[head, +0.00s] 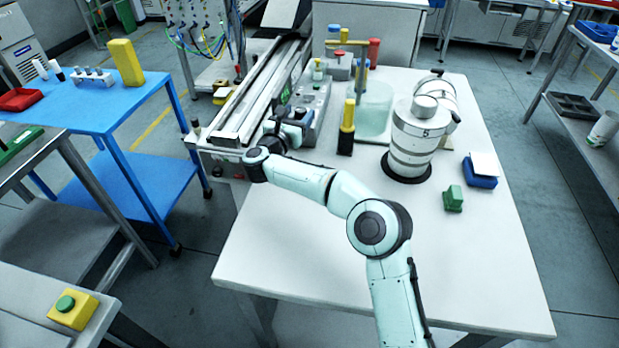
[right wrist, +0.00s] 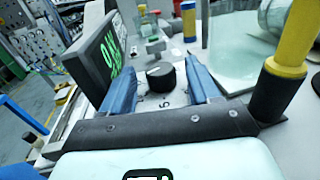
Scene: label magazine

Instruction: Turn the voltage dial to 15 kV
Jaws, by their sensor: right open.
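The voltage dial is a round black knob (right wrist: 160,77) on a light panel in the right wrist view. Dark marks lie on the panel near it, too small to read as a setting. A dark display (right wrist: 108,50) with green digits stands left of the knob; I cannot read the digits surely. My right gripper (right wrist: 162,88) is open, with its two blue fingers on either side of the knob and a gap showing. In the head view my right gripper (head: 290,131) is at the grey control unit (head: 311,112), and my arm hides the knob. My left gripper is not in view.
A yellow-and-black handled tool (head: 347,127) stands upright just right of the unit and shows close by in the wrist view (right wrist: 285,70). The front of the white table (head: 300,240) is clear.

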